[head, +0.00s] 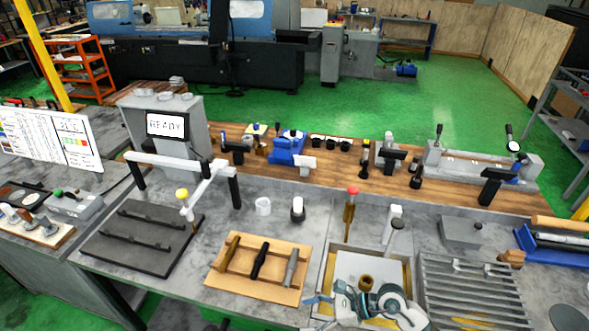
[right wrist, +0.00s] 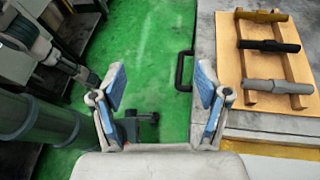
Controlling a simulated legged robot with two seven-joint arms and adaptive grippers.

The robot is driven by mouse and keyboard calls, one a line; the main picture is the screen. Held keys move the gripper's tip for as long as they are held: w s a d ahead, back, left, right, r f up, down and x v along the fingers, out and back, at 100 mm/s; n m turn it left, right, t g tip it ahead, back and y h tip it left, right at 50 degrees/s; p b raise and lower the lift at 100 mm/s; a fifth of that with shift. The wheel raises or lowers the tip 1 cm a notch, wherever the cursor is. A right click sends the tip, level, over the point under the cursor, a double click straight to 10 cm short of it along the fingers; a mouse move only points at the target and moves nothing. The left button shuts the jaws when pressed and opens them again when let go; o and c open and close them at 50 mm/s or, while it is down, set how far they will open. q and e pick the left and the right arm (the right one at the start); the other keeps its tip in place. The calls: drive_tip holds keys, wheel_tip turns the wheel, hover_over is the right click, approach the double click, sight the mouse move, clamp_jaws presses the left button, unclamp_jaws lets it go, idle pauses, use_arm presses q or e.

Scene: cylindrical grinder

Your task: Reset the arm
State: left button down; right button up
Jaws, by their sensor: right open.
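My right gripper (right wrist: 160,112) is open and empty in the right wrist view, its two blue-padded fingers spread wide over the green floor beside the bench edge. In the head view the right gripper (head: 318,307) shows at the bottom centre, pointing left, with its wrist over the front of a yellow-rimmed tray. My left gripper is not seen in the head view. A grey jointed part with dark rods at the left of the right wrist view may belong to my left arm, but its jaws cannot be made out.
A wooden rack (head: 232,279) with three tools lies left of my right gripper; it also shows in the right wrist view (right wrist: 247,82). A dark plate (head: 120,255), a white cup (head: 263,206) and a slatted rack (head: 472,290) stand on the grey bench. Green floor (right wrist: 150,40) lies beyond the fingers.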

wheel_tip(320, 180, up, 10)
drive_tip(key=w+a+m+t+y, duration=0.2)
drive_tip(key=m+t+y, duration=0.4)
drive_tip(key=m, duration=0.3)
drive_tip(key=w+d+r+m+t+h, duration=0.1)
drive_tip(key=w+d+m+t+h, duration=0.2)
drive_tip(key=m+t, duration=0.45)
drive_tip(key=w+d+m+t+h, duration=0.25)
drive_tip(key=d+m+t, duration=0.2)
drive_tip(key=m, duration=0.55)
drive_tip(key=s+d+f+m+g+h, duration=0.2)
drive_tip(key=d+f+m+g+h, duration=0.1)
drive_tip(key=d+f+m+h, duration=1.1)
drive_tip(key=s+a+f+m+g, duration=0.2)
drive_tip(key=s+f+m+g, duration=0.95)
drive_tip(key=s+f, duration=0.8)
drive_tip(key=s+f+n+g+b, duration=0.1)
drive_tip(key=s+f+g+b, duration=0.2)
drive_tip(key=f, duration=2.6)
drive_tip(key=s+d+f+b, duration=0.1)
drive_tip(key=s+d+f, duration=0.2)
drive_tip(key=s+f, duration=1.2)
drive_tip(key=s, duration=0.3)
drive_tip(key=shift+f+n+b, duration=0.3)
drive_tip(key=shift+f+b, duration=0.1)
